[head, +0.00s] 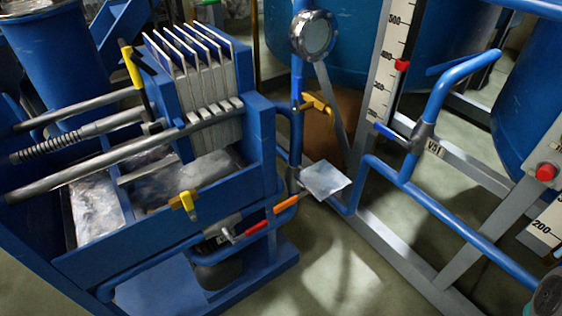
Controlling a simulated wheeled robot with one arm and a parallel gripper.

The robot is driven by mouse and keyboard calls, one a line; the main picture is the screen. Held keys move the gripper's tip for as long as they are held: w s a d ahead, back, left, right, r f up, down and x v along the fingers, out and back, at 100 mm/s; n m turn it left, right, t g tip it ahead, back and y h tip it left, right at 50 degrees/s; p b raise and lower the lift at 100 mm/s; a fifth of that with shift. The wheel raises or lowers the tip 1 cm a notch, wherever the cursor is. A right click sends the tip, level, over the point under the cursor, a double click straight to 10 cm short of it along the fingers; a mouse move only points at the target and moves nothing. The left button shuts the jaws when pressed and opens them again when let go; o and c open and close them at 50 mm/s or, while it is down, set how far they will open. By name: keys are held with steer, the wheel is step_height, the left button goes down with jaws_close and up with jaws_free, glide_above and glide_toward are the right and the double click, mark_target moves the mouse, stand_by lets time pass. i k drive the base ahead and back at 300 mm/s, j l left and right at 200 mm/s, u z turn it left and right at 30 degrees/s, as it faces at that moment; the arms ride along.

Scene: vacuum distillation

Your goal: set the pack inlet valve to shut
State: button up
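No label naming the pack inlet valve is readable, so I cannot tell which valve it is. A plate pack (212,95) stands in a blue press frame (165,240). A yellow-handled valve (318,104) sits on the upright blue pipe beside the pack, below a round gauge (312,35). Another yellow handle (184,203) is on the frame's front wall. A red handle (256,228) and an orange handle (286,204) are on the low pipes. A blue-handled valve (392,136) is near a tag reading V51. My gripper is not in view.
A yellow-topped lever (131,66) rises behind the press bars. A pale square plate (325,179) juts out by the upright pipe. Grey rails and blue pipes (455,232) fill the right, with a red button (545,172). Bare floor (335,265) shows at bottom middle.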

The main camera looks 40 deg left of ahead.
mark_target(263, 224)
steer(key=u, duration=2)
steer(key=k+j+u, duration=0.1)
steer(key=j, duration=0.4)
steer(key=k+j, duration=0.1)
steer(key=j, duration=0.4)
steer(key=k+j+u, duration=0.15)
steer(key=j, duration=0.35)
